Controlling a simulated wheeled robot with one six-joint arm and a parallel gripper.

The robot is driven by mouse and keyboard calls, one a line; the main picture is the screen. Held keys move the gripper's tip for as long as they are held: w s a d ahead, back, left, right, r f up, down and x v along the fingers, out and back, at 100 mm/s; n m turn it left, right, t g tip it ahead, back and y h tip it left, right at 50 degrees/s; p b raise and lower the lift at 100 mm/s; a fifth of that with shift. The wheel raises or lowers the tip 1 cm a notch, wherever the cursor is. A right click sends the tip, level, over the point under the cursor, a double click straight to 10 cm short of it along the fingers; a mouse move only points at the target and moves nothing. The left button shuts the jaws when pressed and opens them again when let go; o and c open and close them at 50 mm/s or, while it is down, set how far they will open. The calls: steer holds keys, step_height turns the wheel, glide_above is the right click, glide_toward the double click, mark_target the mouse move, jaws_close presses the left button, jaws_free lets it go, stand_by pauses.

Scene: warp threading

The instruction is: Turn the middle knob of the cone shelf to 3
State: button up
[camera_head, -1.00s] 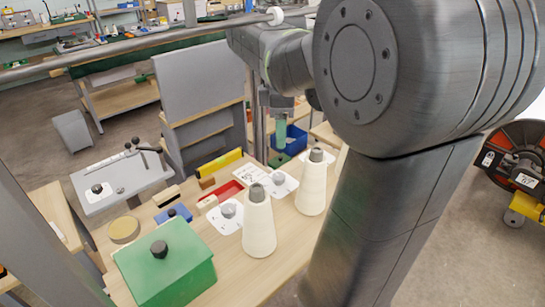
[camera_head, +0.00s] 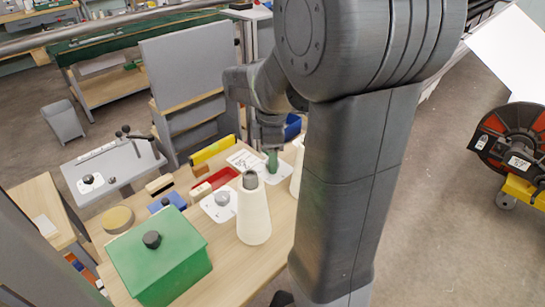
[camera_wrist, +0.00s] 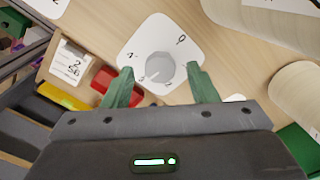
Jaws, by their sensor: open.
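In the wrist view a grey round knob (camera_wrist: 159,67) sits on a white dial plate (camera_wrist: 150,34) with printed numbers, among them a 4 at left and a 0 at upper right. The number its pointer faces is too small to tell. My gripper (camera_wrist: 159,72) is open, its green fingers on either side of the knob in the picture; contact cannot be made out. In the head view my gripper (camera_head: 271,160) is low over the right-hand dial plate (camera_head: 284,173), mostly hiding its knob. Another knob (camera_head: 222,198) on a white plate (camera_head: 213,211) stands to the left.
A white cone (camera_head: 254,217) stands in front of the plates; another is partly hidden by my arm. A green box (camera_head: 160,258), a red tray (camera_head: 222,178) and a yellow block (camera_head: 212,150) share the wooden table. A number card (camera_wrist: 70,62) lies beside the dial.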

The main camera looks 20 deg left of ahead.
steer(key=shift+f, duration=0.4)
steer(key=shift+c, duration=0.4)
steer(key=c, duration=0.9)
steer(key=shift+n+p, duration=0.35)
steer(key=shift+n, duration=0.55)
steer(key=o, duration=1)
step_height(320, 180, up, 14)
steer(key=shift+f, duration=0.1)
